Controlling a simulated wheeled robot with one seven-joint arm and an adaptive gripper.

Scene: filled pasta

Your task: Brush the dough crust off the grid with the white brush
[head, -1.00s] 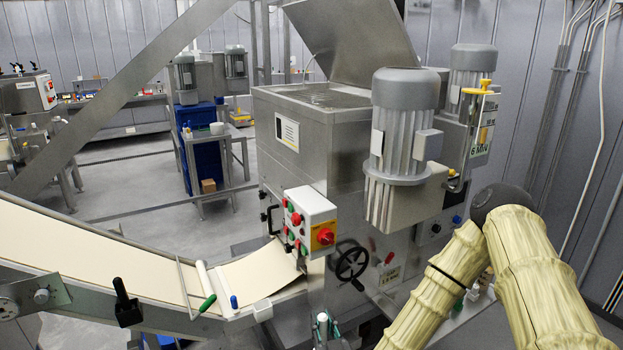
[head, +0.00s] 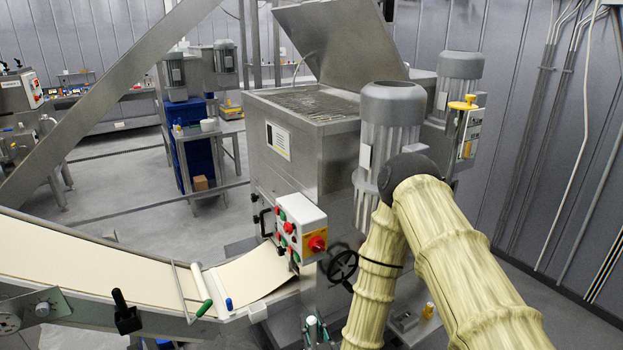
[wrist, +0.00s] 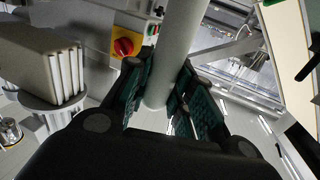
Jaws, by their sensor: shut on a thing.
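In the wrist view my gripper (wrist: 161,82), with green-padded fingers, is shut on a smooth pale cylinder (wrist: 178,40), which I take to be the handle of the white brush. No bristles show, and its far end runs out of the top of the picture. In the head view the grid (head: 318,102) lies in the open top of the steel machine (head: 290,165), under a raised lid. I cannot make out dough crust on it.
A control box (head: 300,225) with a red switch juts from the machine's front; the switch (wrist: 124,46) is close in the wrist view. A grey motor (head: 390,130) stands beside the hopper. A conveyor with a dough sheet (head: 100,255) runs in from the left.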

